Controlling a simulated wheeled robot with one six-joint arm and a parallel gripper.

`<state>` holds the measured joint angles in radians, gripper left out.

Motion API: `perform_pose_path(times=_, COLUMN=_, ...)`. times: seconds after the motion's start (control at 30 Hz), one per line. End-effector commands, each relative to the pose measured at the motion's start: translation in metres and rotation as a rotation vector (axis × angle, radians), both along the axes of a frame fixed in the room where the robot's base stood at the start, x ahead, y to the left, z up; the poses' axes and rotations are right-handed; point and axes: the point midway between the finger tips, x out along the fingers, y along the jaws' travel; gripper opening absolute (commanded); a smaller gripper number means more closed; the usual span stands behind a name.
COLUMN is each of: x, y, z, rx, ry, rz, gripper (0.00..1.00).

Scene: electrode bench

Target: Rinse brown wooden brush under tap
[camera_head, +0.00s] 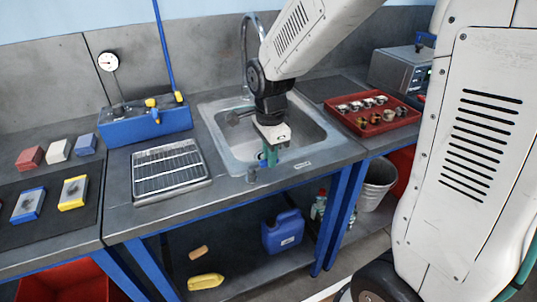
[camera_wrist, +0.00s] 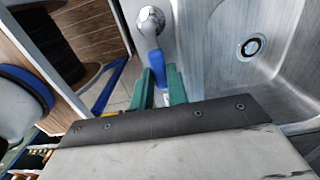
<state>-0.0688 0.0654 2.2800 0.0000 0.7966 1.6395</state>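My gripper (camera_head: 269,157) points down at the front rim of the steel sink (camera_head: 222,134). In the wrist view, my gripper's green fingers (camera_wrist: 160,72) stand on either side of a blue lever (camera_wrist: 156,62) on a round chrome knob (camera_wrist: 151,19). The gap is narrow; I cannot tell whether the fingers press on the lever. A curved tap spout (camera_head: 243,32) rises behind the sink, partly hidden by my arm. No water is visible. I cannot pick out the brown wooden brush for sure; a small brown block (camera_head: 197,253) lies on the lower shelf.
A drying rack (camera_head: 168,168) and a blue device (camera_head: 146,124) with a gauge stand left of the sink. A red tray (camera_head: 396,125) of small parts is on the right. Coloured blocks lie far left. A blue canister (camera_head: 283,233) and a yellow bottle (camera_head: 206,282) are below.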

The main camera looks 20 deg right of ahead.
Motion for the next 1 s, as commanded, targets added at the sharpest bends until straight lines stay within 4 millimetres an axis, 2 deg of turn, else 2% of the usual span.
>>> perform_pose_path(times=0.2, x=-0.001, y=0.0, z=0.0, rx=0.0, ry=0.0, rz=-0.022, gripper=0.0)
perform_pose_path(times=0.53, x=-0.014, y=0.002, z=0.001, rx=0.0, ry=-0.001, rz=-0.278, gripper=0.0)
perform_pose_path(times=0.87, x=-0.015, y=0.003, z=0.001, rx=0.001, ry=-0.001, rz=-0.3, gripper=0.0)
perform_pose_path(times=0.9, x=-0.015, y=0.003, z=0.001, rx=0.001, ry=-0.001, rz=-0.299, gripper=0.24)
perform_pose_path(times=0.97, x=-0.015, y=0.002, z=0.001, rx=0.001, ry=-0.001, rz=-0.299, gripper=0.38)
perform_pose_path(times=1.0, x=-0.015, y=0.002, z=0.001, rx=0.001, ry=-0.001, rz=-0.299, gripper=0.38)
